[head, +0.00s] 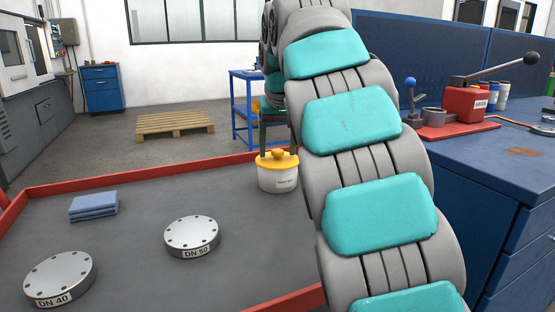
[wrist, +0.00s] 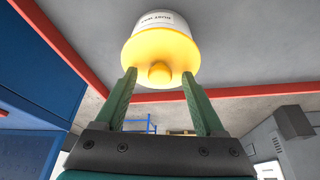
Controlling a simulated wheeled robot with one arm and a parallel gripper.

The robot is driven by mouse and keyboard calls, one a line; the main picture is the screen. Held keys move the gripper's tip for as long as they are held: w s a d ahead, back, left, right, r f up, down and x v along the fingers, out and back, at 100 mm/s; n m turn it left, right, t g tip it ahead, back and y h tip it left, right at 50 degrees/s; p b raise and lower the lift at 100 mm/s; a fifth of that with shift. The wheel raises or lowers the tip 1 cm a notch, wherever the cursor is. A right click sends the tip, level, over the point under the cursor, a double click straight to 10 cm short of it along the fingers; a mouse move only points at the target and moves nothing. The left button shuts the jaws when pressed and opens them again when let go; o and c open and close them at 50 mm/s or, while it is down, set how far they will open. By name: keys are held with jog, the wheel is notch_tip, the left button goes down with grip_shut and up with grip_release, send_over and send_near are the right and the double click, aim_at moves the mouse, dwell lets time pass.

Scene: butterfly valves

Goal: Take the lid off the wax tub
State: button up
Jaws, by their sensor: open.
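The wax tub (head: 278,181) is a white tub with a label, standing upright on the grey bench top near its back red rim. Its yellow lid (head: 266,163) with a round knob (head: 278,153) is on it. In the wrist view the tub (wrist: 168,20) appears upside down, with the lid (wrist: 140,50) facing my gripper. My gripper (wrist: 158,75) is open, its two green fingers on either side of the lid knob with gaps between. I cannot tell whether the fingertips touch the lid. In the head view my arm hides most of the gripper.
Two metal discs, DN 50 (head: 192,235) and DN 40 (head: 60,277), and a blue cloth stack (head: 93,205) lie left of the tub. A red rim (head: 130,174) edges the bench. A blue workbench (head: 500,155) with a red lever tool (head: 465,105) stands right.

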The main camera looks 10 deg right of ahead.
jog(key=shift+f, duration=0.1)
jog(key=shift+c, duration=0.3)
grip_shut()
